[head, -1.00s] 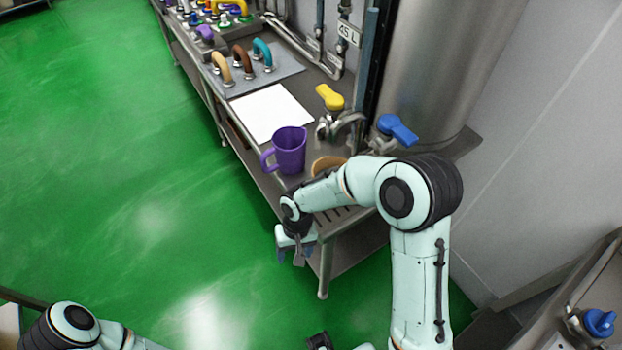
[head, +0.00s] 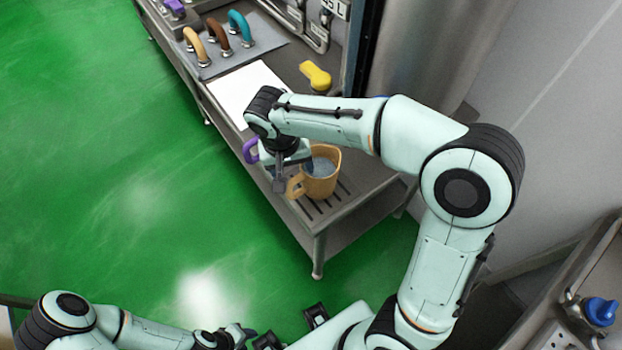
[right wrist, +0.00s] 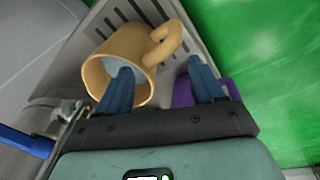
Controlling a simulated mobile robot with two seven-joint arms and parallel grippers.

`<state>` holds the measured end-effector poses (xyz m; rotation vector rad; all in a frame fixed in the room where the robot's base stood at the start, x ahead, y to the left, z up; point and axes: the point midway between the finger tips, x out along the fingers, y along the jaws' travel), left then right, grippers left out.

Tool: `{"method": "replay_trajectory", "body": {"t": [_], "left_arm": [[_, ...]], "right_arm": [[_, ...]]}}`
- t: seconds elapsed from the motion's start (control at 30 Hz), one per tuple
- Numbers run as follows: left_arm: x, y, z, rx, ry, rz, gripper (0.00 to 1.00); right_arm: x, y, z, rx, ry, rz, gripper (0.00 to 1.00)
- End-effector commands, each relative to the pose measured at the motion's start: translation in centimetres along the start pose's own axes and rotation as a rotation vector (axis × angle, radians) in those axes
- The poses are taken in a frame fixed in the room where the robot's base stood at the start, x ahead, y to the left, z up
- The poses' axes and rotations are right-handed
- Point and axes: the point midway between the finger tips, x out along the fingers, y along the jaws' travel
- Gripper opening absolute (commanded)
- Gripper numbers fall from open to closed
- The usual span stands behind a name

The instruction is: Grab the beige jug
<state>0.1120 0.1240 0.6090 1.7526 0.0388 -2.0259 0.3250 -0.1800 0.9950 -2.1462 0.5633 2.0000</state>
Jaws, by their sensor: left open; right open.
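The beige jug (head: 325,182) stands upright on the slotted end of the metal bench, with its handle towards the left; its inside looks greyish. In the right wrist view the jug (right wrist: 138,48) is just ahead of my right gripper (right wrist: 160,82). One finger overlaps the jug's mouth and the other is off to the handle side; I cannot tell whether either touches. In the head view my right gripper (head: 283,183) is open and empty, at the jug's handle side. My left gripper (head: 243,334) is low at the bottom, away from the bench.
A purple jug (head: 250,150) is mostly hidden behind my right wrist, close to the gripper; it also shows in the right wrist view (right wrist: 188,94). Green floor is clear to the left.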

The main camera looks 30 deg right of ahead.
Motion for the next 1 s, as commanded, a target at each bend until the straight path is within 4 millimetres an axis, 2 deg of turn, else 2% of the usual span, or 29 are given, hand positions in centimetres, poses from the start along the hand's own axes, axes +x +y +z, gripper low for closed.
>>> {"method": "replay_trajectory", "body": {"t": [0.1,0.27,0.6,0.87,0.9,0.97,1.0], "left_arm": [[0.2,-0.1,0.1,0.000,-0.001,0.000,0.43],[0.2,-0.1,0.1,0.000,-0.001,0.000,0.43],[0.3,-0.1,0.1,0.000,-0.002,0.000,0.43],[0.3,-0.1,0.1,0.000,-0.001,0.000,0.43],[0.3,-0.1,0.1,0.000,-0.002,0.000,0.43],[0.3,-0.1,0.1,0.000,-0.001,0.000,0.43],[0.3,-0.1,0.1,0.000,-0.001,0.000,0.43]], "right_arm": [[1.6,0.1,0.0,0.001,-0.002,0.002,0.67],[2.5,0.1,0.0,0.001,-0.001,0.001,0.67],[7.0,0.7,-0.1,0.000,-0.001,0.000,0.67],[7.3,0.7,-0.1,0.000,0.000,-0.001,0.67],[7.3,0.7,-0.1,0.000,0.000,-0.001,0.64],[7.3,0.7,-0.1,0.000,0.000,-0.001,0.45],[7.3,0.7,-0.1,0.000,0.000,-0.001,0.32]]}}
